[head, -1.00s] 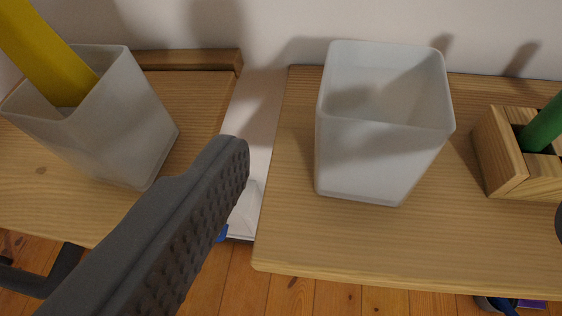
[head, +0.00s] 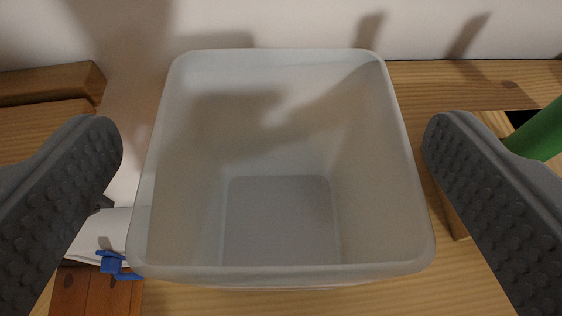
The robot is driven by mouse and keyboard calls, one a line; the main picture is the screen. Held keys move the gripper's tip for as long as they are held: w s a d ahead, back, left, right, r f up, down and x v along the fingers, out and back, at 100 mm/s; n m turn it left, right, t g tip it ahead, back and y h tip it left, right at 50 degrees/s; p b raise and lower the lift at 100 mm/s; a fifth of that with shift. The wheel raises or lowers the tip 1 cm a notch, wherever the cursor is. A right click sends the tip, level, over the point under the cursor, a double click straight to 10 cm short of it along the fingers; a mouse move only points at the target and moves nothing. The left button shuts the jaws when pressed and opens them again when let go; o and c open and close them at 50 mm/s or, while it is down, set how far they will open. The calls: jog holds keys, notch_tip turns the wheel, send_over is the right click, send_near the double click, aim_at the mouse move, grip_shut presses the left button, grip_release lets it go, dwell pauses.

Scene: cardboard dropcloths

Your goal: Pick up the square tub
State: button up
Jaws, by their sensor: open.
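The square tub (head: 280,272) is a translucent white, open-topped container with rounded corners. It stands upright on a wooden table and looks empty; I look down into it. My gripper (head: 272,135) is open, with one dark textured finger on the left of the tub and the other on the right. Gaps show between both fingers and the tub walls, so neither appears to touch it. The tub's lower outside is mostly hidden beneath its rim.
A wooden block holder with a green object (head: 543,130) stands close on the right, partly behind my right finger. A wooden table (head: 400,295) lies under the tub. Another wooden surface (head: 45,110) is at left across a gap, with a blue item (head: 112,262) low there. A pale wall is behind.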

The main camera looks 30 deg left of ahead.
jog(key=shift+x, duration=1.8)
jog(key=shift+w+r, duration=0.1)
jog(key=shift+r, duration=0.05)
jog(key=c, duration=1.4)
jog(key=shift+c, duration=0.2)
jog(key=shift+r, duration=0.9)
send_near(278, 51)
jog(key=s, duration=0.7)
jog(key=s+b, duration=0.1)
jog(key=b, duration=0.1)
jog(key=s+b, duration=0.1)
jog(key=b, duration=0.1)
jog(key=shift+d+f, duration=0.2)
jog(key=shift+d, duration=0.1)
